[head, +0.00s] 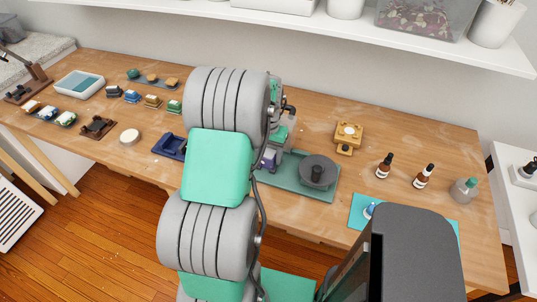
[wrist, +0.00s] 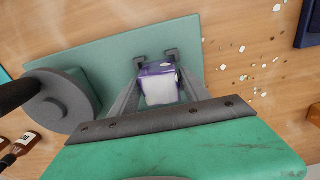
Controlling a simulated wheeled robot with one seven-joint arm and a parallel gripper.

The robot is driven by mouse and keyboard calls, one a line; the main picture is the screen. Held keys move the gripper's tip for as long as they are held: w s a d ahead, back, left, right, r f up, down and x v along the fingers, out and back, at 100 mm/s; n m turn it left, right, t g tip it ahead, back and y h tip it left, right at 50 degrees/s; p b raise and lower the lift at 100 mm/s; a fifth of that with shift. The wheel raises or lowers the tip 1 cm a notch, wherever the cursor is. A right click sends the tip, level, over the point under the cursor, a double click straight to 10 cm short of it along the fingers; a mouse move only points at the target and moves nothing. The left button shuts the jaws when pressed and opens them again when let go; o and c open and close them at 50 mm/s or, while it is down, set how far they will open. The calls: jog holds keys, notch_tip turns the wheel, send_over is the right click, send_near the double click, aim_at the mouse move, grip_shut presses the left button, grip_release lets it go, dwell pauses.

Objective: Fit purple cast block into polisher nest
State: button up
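The purple cast block (wrist: 160,86), with a pale face, sits between the fingers of my gripper (wrist: 160,88) in the wrist view. The fingers appear to press on its two sides. It lies over the green polisher base plate (wrist: 105,60), close to two small dark brackets (wrist: 155,57) that look like the nest. I cannot tell whether the block touches them or rests on the plate. In the head view the block (head: 269,158) shows partly beside my arm, at the left end of the polisher base (head: 285,188); my gripper is mostly hidden.
The polisher's dark round disc (head: 318,170) stands on the same plate, right of the block. A navy tray (head: 169,146) lies to the left. A yellow fixture (head: 348,136) and brown bottles (head: 384,165) stand to the right. Pale specks dot the wood.

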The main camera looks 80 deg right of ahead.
aim_at(268, 154)
jog(key=shift+o, duration=1.1)
jog(key=shift+r, duration=0.2)
notch_tip(268, 154, up, 12)
jog(key=b, duration=0.2)
jog(key=w+a+r+n+t+h, duration=0.15)
jog(key=w+a+n, duration=0.25)
jog(key=w+a, duration=0.6)
jog(key=w+a+r+n+g+y, duration=0.15)
jog(key=w+a+n, duration=0.25)
jog(key=w+a, duration=0.55)
jog(key=w+a+n+t, duration=0.1)
jog(key=a+n, duration=0.4)
jog(key=a, duration=0.9)
jog(key=w+a+f+n+t, duration=0.1)
jog(key=a+n, duration=0.5)
jog(key=a, duration=0.8)
jog(key=w+t, duration=0.1)
jog(key=w, duration=0.1)
jog(key=shift+w, duration=0.3)
